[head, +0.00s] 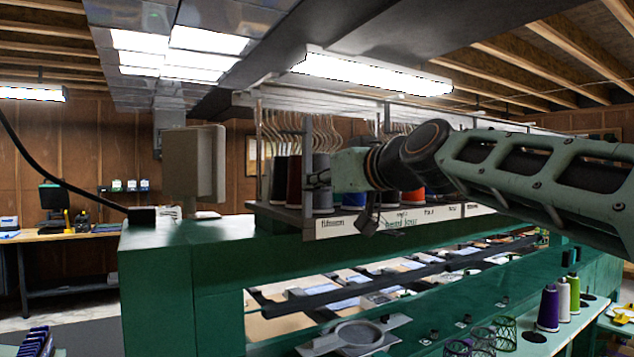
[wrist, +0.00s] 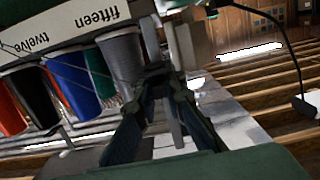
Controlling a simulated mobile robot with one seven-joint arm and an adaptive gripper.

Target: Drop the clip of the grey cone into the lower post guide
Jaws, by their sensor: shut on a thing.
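My gripper (head: 318,180) is at the left end of the thread shelf, beside an upright grey post (head: 307,150). The grey cone (wrist: 121,57) stands close to the fingertips by the "fifteen" label; in the head view the grey cone (head: 323,195) is partly behind my gripper. The post (wrist: 183,47) also shows past the fingertips. I cannot make out the lower post guide or whether the clip touches it.
Several other cones (head: 354,201) stand along the shelf (head: 390,218) behind my arm. A green machine cabinet (head: 215,260) lies below. A beige box (head: 193,165) stands to the left. Purple, white and green cones (head: 548,307) stand at the lower right.

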